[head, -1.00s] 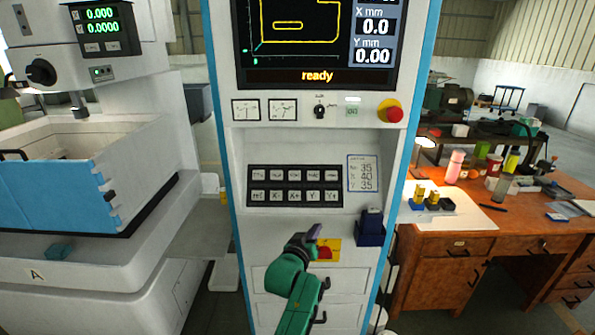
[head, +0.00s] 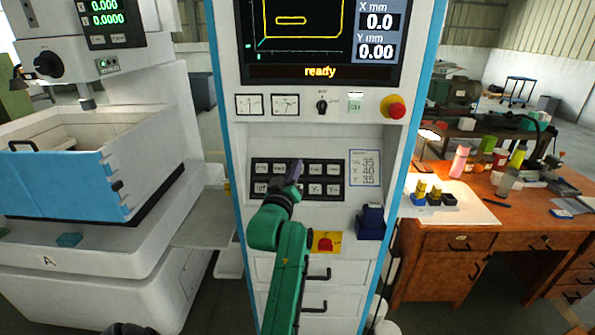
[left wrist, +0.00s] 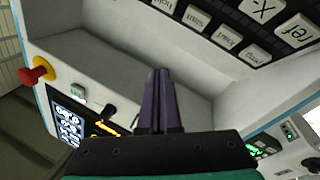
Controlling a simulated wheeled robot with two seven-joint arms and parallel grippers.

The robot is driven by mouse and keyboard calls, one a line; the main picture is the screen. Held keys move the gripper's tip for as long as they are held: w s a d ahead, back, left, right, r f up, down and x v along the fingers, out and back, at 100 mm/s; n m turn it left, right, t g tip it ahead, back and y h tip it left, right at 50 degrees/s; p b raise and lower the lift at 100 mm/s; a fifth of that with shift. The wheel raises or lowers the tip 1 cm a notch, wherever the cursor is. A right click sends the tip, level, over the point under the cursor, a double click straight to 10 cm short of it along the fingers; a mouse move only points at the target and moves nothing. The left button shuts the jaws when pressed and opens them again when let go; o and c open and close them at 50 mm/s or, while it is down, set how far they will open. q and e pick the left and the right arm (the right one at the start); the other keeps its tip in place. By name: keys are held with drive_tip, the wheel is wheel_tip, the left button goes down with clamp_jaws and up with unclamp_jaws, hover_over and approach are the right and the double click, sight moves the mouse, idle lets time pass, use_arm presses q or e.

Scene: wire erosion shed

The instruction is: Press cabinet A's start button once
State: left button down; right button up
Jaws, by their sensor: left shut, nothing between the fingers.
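The white control cabinet (head: 255,225) with blue edges stands in front of me, its screen (head: 320,73) reading "ready". Below the screen a small green button (head: 355,105) sits between a dark rotary switch (head: 322,105) and a red mushroom button on a yellow collar (head: 395,107). The green button also shows in the left wrist view (left wrist: 78,90). My left gripper (head: 297,168) is shut and empty, in front of the black key panel (head: 256,180) and below the green button, apart from it. Its dark fingers (left wrist: 160,75) point into the recess.
The machine marked A (head: 100,262) stands at left. A red button on a yellow plate (head: 326,242), a dark blue holder (head: 371,222) and drawer handles are lower on the cabinet. A cluttered wooden desk (head: 425,238) stands at right.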

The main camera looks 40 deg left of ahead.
use_arm(q)
drive_tip(key=w+a+f+b, duration=0.4)
drive_tip(key=w, duration=0.1)
drive_tip(key=shift+w+f+b, duration=0.1)
drive_tip(key=shift+f+b, duration=0.2)
drive_tip(key=shift+f, duration=0.05)
drive_tip(key=shift+f, duration=0.1)
idle(1.7)
drive_tip(key=shift+w+a+f, duration=0.15)
drive_tip(key=shift+w+a, duration=0.05)
drive_tip(key=shift+w, duration=0.1)
drive_tip(key=shift+w+a+f+b, duration=0.15)
drive_tip(key=shift+w+f+b, duration=0.05)
drive_tip(key=shift+b, duration=0.15)
idle(0.5)
idle(0.4)
drive_tip(key=shift+s+d+r+p, duration=0.3)
drive_tip(key=shift+s+r+p, duration=0.15)
drive_tip(key=shift+p, duration=0.35)
drive_tip(key=shift+s+d, duration=0.1)
